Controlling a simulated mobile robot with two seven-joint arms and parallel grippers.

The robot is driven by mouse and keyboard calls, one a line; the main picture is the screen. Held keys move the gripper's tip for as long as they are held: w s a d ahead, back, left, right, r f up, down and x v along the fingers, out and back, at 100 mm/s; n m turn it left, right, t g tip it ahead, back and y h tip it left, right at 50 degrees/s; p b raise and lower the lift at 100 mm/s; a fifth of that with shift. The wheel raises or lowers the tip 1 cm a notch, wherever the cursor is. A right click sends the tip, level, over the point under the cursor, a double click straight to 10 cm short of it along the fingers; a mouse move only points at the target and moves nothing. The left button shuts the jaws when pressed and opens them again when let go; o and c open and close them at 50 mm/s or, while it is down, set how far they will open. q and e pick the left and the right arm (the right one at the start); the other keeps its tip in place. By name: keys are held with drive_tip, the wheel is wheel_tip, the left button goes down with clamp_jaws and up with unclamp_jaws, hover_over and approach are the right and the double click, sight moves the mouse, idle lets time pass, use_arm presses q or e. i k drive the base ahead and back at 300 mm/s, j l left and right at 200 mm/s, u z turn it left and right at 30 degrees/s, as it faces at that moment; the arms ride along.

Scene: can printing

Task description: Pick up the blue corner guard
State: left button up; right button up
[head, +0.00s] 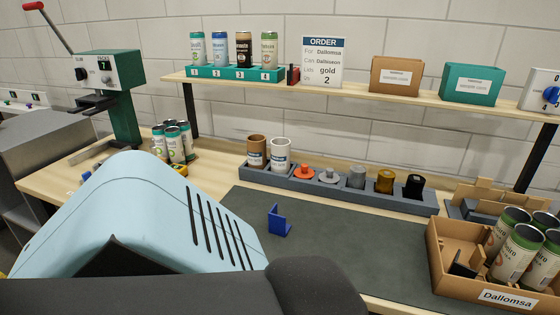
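The blue corner guard (279,222) stands alone on the dark mat (335,240), near its left part. It is a small L-shaped piece with one upright face and one flat face on the mat. Nothing touches it. Neither of my grippers shows in the head view. Parts of my own body fill the lower left and bottom and hide the front of the bench there.
Behind the mat, a grey rack (330,190) holds cups and several lids. At the right, an open carton (440,262) labelled Dallomsa holds several cans and a black piece. A shelf (350,88) runs above. The mat around the guard is clear.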

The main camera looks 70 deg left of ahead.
sight(278, 225)
drive_tip(key=i, duration=0.45)
drive_tip(key=u, duration=2.5)
